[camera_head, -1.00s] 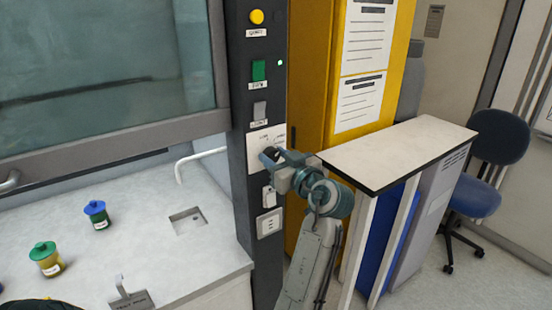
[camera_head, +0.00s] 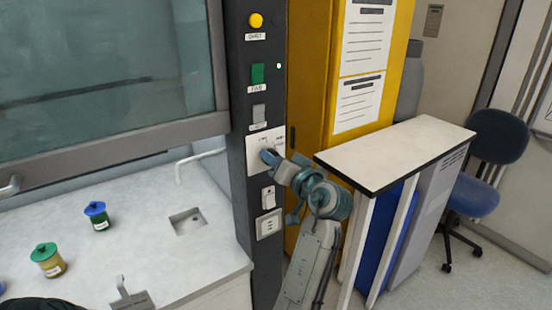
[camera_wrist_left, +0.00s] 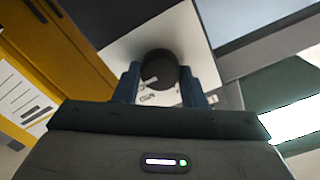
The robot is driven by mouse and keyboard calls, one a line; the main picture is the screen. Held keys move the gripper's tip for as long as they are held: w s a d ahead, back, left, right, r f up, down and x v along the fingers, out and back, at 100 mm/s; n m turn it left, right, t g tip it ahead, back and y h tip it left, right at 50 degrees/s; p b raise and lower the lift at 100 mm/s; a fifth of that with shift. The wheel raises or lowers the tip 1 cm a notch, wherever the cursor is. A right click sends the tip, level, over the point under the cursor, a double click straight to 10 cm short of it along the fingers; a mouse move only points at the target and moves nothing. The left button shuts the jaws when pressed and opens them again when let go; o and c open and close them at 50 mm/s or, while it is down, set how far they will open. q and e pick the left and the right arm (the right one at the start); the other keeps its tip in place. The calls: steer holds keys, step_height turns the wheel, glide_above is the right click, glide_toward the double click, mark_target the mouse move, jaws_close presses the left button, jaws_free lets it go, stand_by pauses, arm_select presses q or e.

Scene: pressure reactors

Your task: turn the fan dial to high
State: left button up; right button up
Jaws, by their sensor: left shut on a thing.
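The fan dial is a round black knob (camera_wrist_left: 158,70) on a white plate (camera_head: 258,142), set in the dark post of the fume hood. In the head view the gripper mostly hides the knob. My left gripper (camera_head: 268,158) is at the plate, shut on the dial. In the left wrist view its two blue fingers (camera_wrist_left: 166,84) stand on either side of the knob. A pale pointer mark shows on the knob, and the markings on the plate are too small to read.
Above the dial the post carries a grey switch (camera_head: 259,112), a green switch (camera_head: 257,74) and a yellow button (camera_head: 256,20). A white rocker switch (camera_head: 268,197) and a socket (camera_head: 268,223) sit below. A white-topped cabinet (camera_head: 395,153) stands close right of my arm.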

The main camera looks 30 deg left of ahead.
stand_by(0.4)
arm_select(q)
steer(key=o, duration=0.9)
steer(key=shift+o, duration=0.4)
steer(key=shift+a, duration=0.15)
